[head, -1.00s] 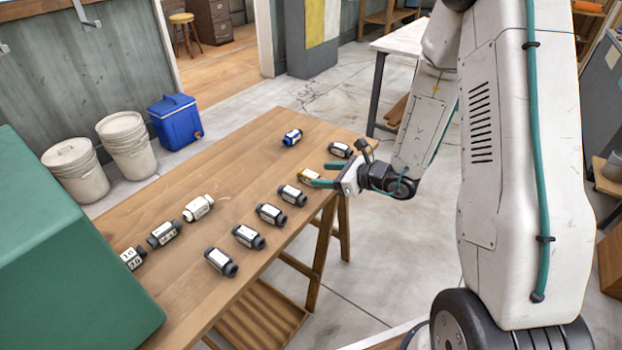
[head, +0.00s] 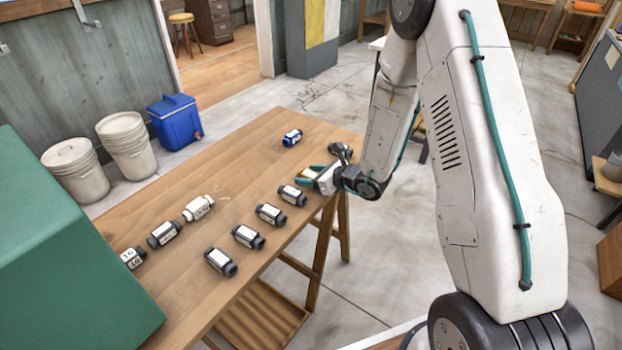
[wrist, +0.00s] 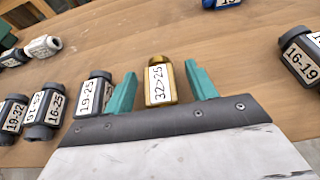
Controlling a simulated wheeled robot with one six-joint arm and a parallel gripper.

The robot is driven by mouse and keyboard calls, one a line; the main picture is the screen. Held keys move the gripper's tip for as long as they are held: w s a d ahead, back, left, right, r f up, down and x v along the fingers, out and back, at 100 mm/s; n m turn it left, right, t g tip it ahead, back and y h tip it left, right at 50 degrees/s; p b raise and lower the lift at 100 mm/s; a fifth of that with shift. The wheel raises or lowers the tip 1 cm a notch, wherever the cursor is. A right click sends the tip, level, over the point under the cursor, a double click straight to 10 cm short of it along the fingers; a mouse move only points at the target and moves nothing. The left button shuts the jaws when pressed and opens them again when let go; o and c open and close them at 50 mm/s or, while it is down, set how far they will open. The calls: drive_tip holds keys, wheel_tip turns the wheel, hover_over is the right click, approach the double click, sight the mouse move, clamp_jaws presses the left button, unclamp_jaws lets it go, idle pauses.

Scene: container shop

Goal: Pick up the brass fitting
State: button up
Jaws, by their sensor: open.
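The brass fitting (wrist: 160,82) lies on the wooden table in the wrist view, with a white label reading "32>25". My gripper (wrist: 163,88) is open, its two teal fingers on either side of the fitting, with gaps visible at both sides. In the head view my gripper (head: 308,170) is low over the table's right edge, and the brass fitting (head: 309,175) is mostly hidden by it.
Black fittings with white labels stand close by, one left of my gripper (wrist: 94,93) and one to its right (wrist: 302,54). A blue fitting (head: 292,137) and a white fitting (head: 199,207) lie on the wooden table (head: 235,180). A green box (head: 60,250) covers the near left.

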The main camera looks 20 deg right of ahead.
drive_tip(key=c, duration=1.1)
drive_tip(key=shift+r, duration=0.15)
